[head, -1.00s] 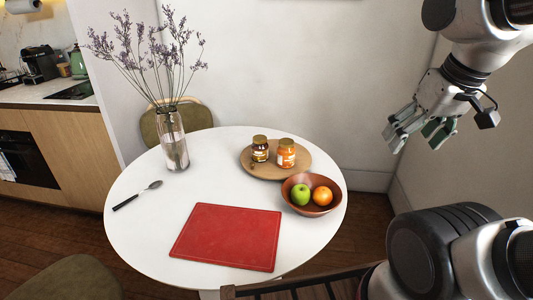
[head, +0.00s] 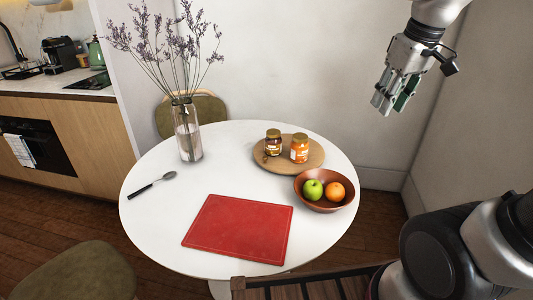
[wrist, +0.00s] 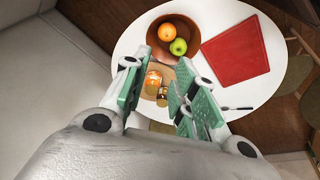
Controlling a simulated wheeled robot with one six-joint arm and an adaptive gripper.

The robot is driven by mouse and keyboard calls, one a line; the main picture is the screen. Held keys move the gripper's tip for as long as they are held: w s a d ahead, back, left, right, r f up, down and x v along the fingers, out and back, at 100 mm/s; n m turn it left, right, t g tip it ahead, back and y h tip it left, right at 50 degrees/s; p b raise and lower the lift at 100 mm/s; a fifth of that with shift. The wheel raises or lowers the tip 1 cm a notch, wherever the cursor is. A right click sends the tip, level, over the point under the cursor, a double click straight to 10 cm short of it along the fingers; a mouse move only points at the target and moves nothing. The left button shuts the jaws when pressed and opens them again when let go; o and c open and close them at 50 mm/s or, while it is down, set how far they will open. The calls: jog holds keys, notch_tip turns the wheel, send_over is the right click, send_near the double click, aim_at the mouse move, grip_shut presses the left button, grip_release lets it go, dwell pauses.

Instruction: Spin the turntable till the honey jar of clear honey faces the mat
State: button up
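The round wooden turntable (head: 312,158) lies on the white table, behind the bowl. Two jars with dark yellowish lids stand on it. The left jar (head: 273,142) is dark with a pale label. The right jar (head: 299,149) is bright orange with a pale label. I cannot tell for sure which holds clear honey. The red mat (head: 238,229) lies at the table's front; it also shows in the wrist view (wrist: 237,50). My gripper (head: 387,104) is open and empty, high above and right of the turntable. Its fingers partly hide the turntable in the wrist view.
A brown bowl (head: 324,202) with a green apple (head: 312,189) and an orange (head: 335,191) stands close to the turntable's front right. A wall stands behind the table.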

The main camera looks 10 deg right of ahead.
jog(key=w+a+f+n+g, duration=0.1)
jog(key=w+a+f+n, duration=0.1)
jog(key=w+a, duration=0.35)
jog(key=w+a+f+n, duration=0.2)
jog(key=w, duration=0.7)
jog(key=n+g, duration=0.2)
jog(key=n, duration=0.5)
send_near(265, 156)
jog(key=shift+s+d+f, duration=0.15)
jog(key=f, duration=0.7)
jog(key=shift+a+f, duration=0.3)
jog(key=shift+f, duration=0.6)
grip_shut()
